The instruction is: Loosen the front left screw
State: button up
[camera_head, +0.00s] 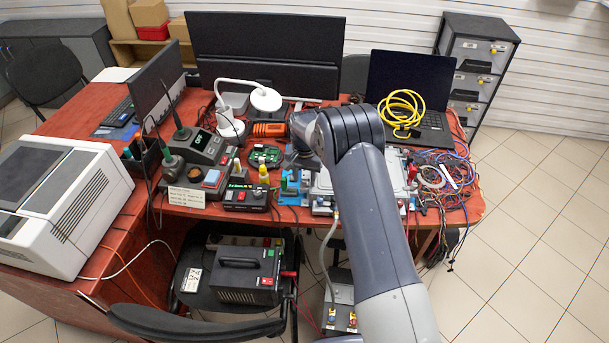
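My arm reaches up from the bottom right over the red table, and its wrist bends left and down. My gripper (301,160) seems to be the dark part under the wrist; its fingers cannot be made out, nor whether it holds anything. A flat silver-grey plate unit (400,173) lies on the table, partly hidden behind my arm. Small blue fittings (290,188) stand at its left, close below my gripper. No single screw can be made out at this size, and the front left screw cannot be picked out.
A green circuit board (265,155), an orange-handled tool (269,129) and soldering stations (200,147) crowd the left. Tangled wires (447,180) and a laptop with a yellow cable coil (401,108) lie right. A black power supply (246,274) sits on a chair in front.

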jog(key=shift+f, duration=0.15)
jog(key=shift+c, duration=0.4)
grip_shut()
jog(key=shift+n+b, duration=0.3)
jog(key=shift+b, duration=0.1)
jog(key=n+b, duration=0.2)
jog(key=shift+f+n, duration=0.15)
jog(key=shift+n, duration=0.15)
jog(key=n+b, duration=0.3)
jog(key=n, duration=0.2)
jog(key=shift+n, duration=0.3)
jog(key=n+b, duration=0.1)
jog(key=n, duration=0.8)
jog(key=shift+r+b, duration=0.2)
jog(key=shift+b, duration=0.2)
